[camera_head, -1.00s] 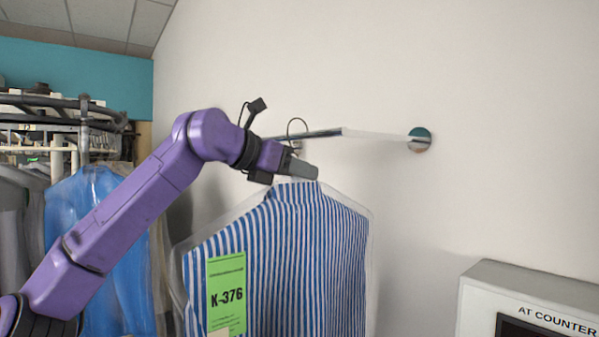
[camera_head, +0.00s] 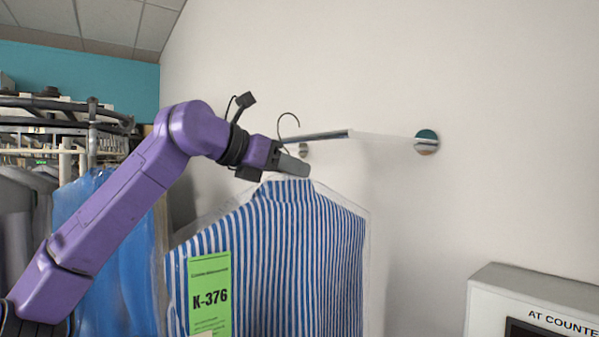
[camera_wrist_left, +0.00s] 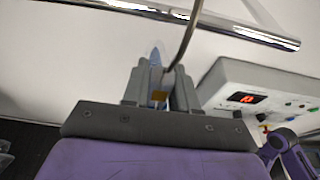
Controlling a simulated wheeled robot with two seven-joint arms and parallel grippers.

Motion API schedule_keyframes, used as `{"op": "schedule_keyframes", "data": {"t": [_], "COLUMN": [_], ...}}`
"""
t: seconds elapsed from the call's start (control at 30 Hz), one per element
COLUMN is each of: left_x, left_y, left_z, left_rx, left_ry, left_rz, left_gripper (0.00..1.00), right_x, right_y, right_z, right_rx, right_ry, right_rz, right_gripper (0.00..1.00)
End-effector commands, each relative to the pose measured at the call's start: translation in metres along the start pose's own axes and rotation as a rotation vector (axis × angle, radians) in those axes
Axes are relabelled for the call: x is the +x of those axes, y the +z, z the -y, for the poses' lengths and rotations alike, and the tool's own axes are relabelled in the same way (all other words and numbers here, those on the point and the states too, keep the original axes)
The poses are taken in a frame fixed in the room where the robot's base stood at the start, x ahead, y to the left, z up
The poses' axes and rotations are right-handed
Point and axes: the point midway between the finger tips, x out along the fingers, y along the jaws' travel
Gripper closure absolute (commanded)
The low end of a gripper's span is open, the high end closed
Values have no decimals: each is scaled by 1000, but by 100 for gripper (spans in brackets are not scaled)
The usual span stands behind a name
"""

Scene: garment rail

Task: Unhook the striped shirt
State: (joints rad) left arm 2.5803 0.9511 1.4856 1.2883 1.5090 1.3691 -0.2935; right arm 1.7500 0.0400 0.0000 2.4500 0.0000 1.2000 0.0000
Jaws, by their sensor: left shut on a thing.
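The striped shirt (camera_head: 300,250), blue and white under clear plastic with a green K-376 tag (camera_head: 209,295), hangs below my left gripper (camera_head: 300,166). That gripper is shut on the neck of the shirt's hanger, just above the collar. The wire hook (camera_head: 288,116) rises above the left end of the metal rail (camera_head: 330,135); whether it touches the rail cannot be told. In the left wrist view the hanger wire (camera_wrist_left: 187,40) runs up from between the fingers (camera_wrist_left: 163,88) and crosses in front of the rail (camera_wrist_left: 240,28). My right gripper is not in view.
The rail ends at a round wall mount (camera_head: 427,142). A white "AT COUNTER" unit (camera_head: 490,290) stands at lower right. Blue bagged garments (camera_head: 115,290) and a dark rack (camera_head: 60,105) are at left. The wall above the rail is clear.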

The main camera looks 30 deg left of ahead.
Motion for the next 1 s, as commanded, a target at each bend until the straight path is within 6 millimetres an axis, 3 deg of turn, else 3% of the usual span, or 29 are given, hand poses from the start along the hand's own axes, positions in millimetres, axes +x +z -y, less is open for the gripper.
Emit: {"op": "schedule_keyframes", "data": {"t": [0.5, 0.83, 1.0], "left_x": [-34, -34, -22], "left_y": [-10, -11, -22], "left_z": [0, 0, -3], "left_rx": [2, 1, -10], "left_ry": [0, 1, 32], "left_rz": [3, 2, -2], "left_gripper": [100, 100, 100], "right_x": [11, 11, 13], "right_y": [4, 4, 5], "right_z": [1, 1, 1], "right_rx": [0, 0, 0], "right_ry": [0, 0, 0], "right_rz": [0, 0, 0], "right_gripper": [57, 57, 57]}}
